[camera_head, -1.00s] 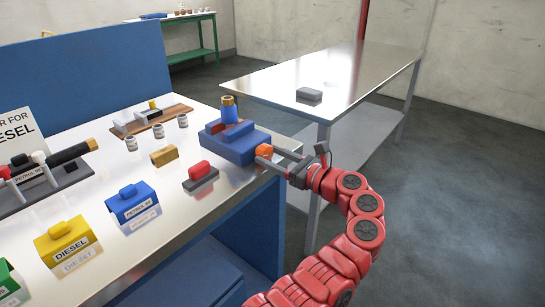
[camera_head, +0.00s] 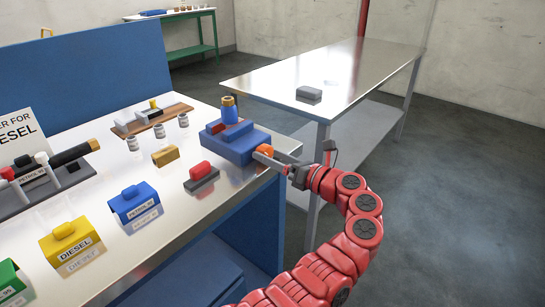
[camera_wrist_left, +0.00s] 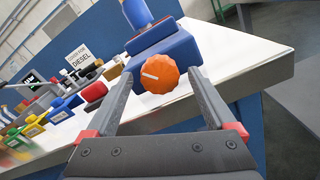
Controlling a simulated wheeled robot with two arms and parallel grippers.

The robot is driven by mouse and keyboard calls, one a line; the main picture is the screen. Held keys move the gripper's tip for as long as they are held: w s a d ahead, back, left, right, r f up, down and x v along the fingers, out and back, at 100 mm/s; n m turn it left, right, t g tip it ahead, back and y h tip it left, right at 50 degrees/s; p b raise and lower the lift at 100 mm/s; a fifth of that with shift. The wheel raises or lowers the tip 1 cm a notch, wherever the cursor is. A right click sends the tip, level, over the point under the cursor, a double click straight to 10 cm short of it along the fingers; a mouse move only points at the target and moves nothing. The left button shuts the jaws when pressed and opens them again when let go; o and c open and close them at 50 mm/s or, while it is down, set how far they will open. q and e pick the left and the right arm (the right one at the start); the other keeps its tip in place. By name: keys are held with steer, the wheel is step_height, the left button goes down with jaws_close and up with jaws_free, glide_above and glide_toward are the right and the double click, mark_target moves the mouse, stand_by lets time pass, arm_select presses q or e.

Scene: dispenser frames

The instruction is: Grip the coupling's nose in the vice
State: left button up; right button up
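The blue vice (camera_head: 241,149) sits at the right corner of the near bench, with an orange knob (camera_head: 265,149) on its side. In the wrist view the knob (camera_wrist_left: 160,73) is ribbed, with a white mark. The coupling (camera_head: 229,110), a blue cylinder with a brass top, stands upright at the vice jaws; whether they touch its nose is hidden. My left gripper (camera_head: 273,157) is at the knob. Its fingers are open on either side of the knob, with a gap showing at each side in the wrist view. My right gripper is not in view.
A red-topped grey block (camera_head: 201,177), a brass block (camera_head: 165,156) and small cylinders lie left of the vice. Labelled yellow (camera_head: 70,240) and blue (camera_head: 134,203) blocks stand nearer. A metal table (camera_head: 360,75) with a grey block is behind.

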arm_select(q)
steer(key=shift+s+d+f, duration=0.1)
steer(key=shift+s+d, duration=0.1)
steer(key=shift+d, duration=0.05)
steer(key=b+v, duration=0.7)
steer(key=v, duration=0.9)
steer(key=shift+s+d, duration=0.25)
steer(key=shift+d, duration=0.05)
